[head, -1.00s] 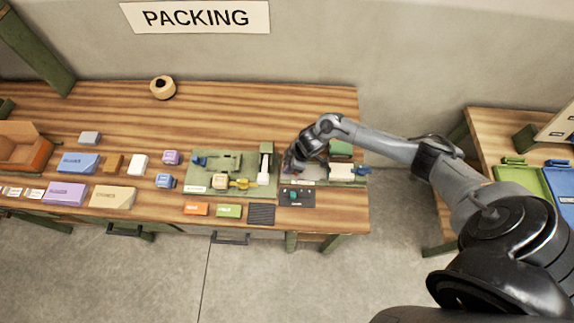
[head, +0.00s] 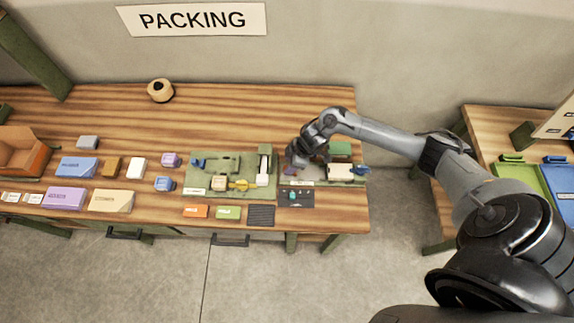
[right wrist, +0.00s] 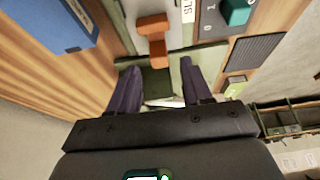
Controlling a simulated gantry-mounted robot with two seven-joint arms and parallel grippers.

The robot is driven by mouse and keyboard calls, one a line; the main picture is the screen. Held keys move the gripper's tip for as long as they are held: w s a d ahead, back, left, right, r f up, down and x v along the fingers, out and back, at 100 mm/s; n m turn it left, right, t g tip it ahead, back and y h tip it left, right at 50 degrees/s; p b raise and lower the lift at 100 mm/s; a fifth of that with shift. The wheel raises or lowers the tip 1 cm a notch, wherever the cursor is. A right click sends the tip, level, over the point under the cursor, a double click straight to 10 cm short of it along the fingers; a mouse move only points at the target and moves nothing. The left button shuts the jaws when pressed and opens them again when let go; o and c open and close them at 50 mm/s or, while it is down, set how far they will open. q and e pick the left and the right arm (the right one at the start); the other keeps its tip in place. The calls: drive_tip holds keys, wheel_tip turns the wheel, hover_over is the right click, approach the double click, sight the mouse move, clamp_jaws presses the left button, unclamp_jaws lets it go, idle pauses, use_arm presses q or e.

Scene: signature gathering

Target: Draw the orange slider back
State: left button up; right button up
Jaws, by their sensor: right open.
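The orange slider (right wrist: 153,38) shows in the right wrist view as a T-shaped orange handle on a pale strip. It lies just beyond my right fingertips, apart from them. My right gripper (right wrist: 160,80) is open, with one dark finger on each side and nothing held between them. In the head view my right gripper (head: 294,158) is low over the right part of the packing table, at the left end of the grey-green fixture (head: 320,182). The slider is hidden by the gripper there. My left gripper is not in view.
A black panel with a teal switch (right wrist: 235,12) lies close by the slider. A dark ribbed pad (right wrist: 250,58) is near it. A blue block (right wrist: 58,22) is at the upper left of the wrist view. A green fixture (head: 205,185) stands left of the gripper.

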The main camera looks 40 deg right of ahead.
drive_tip(key=v, duration=0.7)
drive_tip(key=shift+r, duration=0.25)
drive_tip(key=shift+s+d, duration=0.1)
drive_tip(key=shift+s, duration=0.1)
